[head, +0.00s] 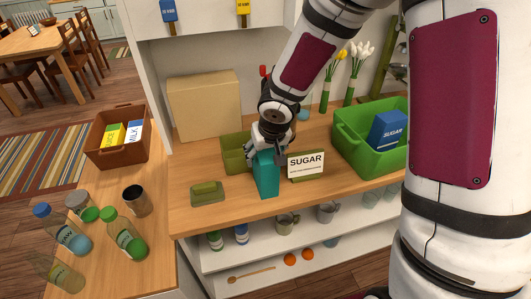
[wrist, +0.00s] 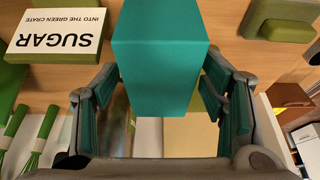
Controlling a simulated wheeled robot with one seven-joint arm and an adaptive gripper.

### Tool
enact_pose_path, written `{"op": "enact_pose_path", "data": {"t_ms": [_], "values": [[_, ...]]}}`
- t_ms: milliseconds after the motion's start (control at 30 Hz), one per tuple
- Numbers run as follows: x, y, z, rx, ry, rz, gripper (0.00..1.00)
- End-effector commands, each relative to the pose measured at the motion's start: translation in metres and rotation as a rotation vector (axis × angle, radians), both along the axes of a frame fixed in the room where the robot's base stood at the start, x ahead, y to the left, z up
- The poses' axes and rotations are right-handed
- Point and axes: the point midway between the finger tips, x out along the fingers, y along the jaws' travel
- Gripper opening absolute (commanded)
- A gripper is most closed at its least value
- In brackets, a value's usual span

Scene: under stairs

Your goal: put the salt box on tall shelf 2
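A plain teal box (head: 266,178) is upright at the front of the wooden counter, below my gripper (head: 268,150). No label shows on it, so I cannot read whether it is the salt box. In the wrist view the teal box (wrist: 160,60) is between my gripper's two fingers (wrist: 160,90), whose pads meet its sides. I cannot tell whether its base touches the counter.
A SUGAR sign (head: 305,165) stands right of the box. The green crate (head: 350,145) holds a blue sugar box (head: 387,131). Bottles (head: 122,234) and a brown crate (head: 115,155) are left.

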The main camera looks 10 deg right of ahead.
Motion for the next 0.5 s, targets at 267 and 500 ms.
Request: {"op": "enact_pose_path", "data": {"t_ms": [267, 500], "values": [[-0.005, -0.002, 0.014, 0.000, -0.002, -0.004, 0.65], [-0.025, -0.002, 0.060, 0.000, -0.003, -0.004, 0.65]]}}
